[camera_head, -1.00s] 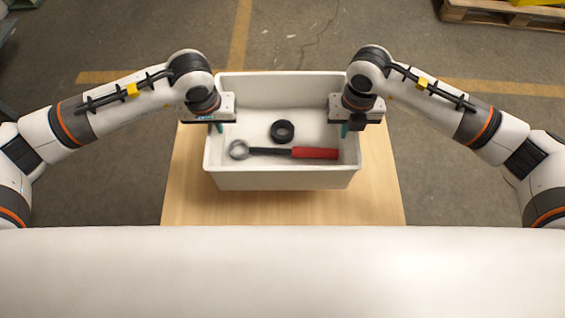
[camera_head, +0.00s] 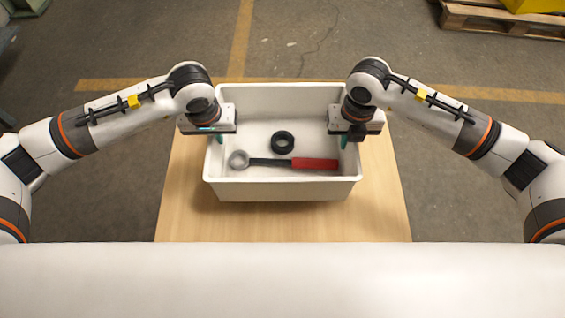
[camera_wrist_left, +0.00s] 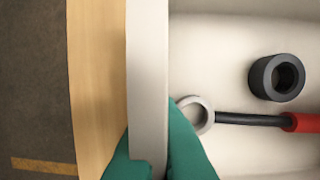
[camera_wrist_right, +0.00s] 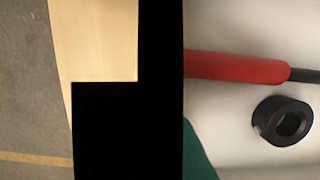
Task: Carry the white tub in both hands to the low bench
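The white tub (camera_head: 282,191) is level over the wooden low bench (camera_head: 190,225), with a shadow under its front. I cannot tell whether it touches the bench. My left gripper (camera_head: 216,142) is shut on the tub's left wall; in the left wrist view its teal fingers lie on both sides of the wall (camera_wrist_left: 148,75). My right gripper (camera_head: 346,142) is at the right wall with one teal finger inside, shut on it as far as I see. A black block hides its other finger in the right wrist view.
Inside the tub lie a black ring (camera_head: 282,150) and a wrench with a red handle (camera_head: 315,164). Bare bench top shows at the tub's front and sides. A pallet (camera_head: 500,18) stands far back right. The floor around is clear.

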